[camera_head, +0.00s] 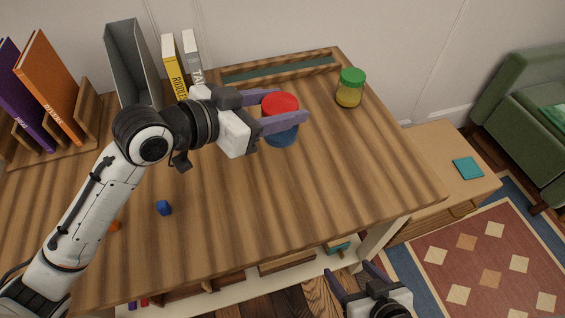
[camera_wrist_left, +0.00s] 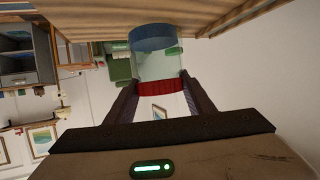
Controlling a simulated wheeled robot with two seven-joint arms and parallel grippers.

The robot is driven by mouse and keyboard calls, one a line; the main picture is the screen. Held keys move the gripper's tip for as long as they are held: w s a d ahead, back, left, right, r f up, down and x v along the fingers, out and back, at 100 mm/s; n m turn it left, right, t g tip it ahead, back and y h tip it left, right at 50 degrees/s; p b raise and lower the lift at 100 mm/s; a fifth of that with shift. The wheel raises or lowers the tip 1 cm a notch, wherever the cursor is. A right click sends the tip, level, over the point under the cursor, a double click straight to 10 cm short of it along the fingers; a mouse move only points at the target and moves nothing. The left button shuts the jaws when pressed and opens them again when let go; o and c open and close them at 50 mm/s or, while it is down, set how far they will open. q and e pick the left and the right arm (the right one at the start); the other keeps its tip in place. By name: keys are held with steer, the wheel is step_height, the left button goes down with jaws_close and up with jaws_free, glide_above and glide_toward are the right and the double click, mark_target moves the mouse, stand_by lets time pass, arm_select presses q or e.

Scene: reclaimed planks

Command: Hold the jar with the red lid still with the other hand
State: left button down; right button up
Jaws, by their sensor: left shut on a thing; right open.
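The jar with the red lid (camera_head: 281,136) stands upright on the wooden desk, with blue contents low inside it. My left gripper (camera_head: 290,107) is shut around the jar at its red lid, one finger on each side. In the left wrist view the jar (camera_wrist_left: 155,66) shows between the fingertips, its red lid nearest the gripper and its blue end by the desk surface. My right gripper (camera_head: 356,278) is open and empty, low in front of the desk's front edge and well away from the jar.
A jar with a green lid (camera_head: 349,92) stands at the desk's back right. Books (camera_head: 53,85) and a grey file holder (camera_head: 130,62) stand at the back left. The desk's right front (camera_head: 350,180) is clear.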

arm_select(q)
steer(key=f, duration=0.4)
steer(key=shift+d+b, duration=0.3)
steer(key=shift+f+b, duration=0.45)
steer(key=shift+f, duration=2.5)
steer(key=shift+f, duration=0.1)
steer(key=c, duration=0.8)
jaws_free()
steer(key=shift+c, duration=0.2)
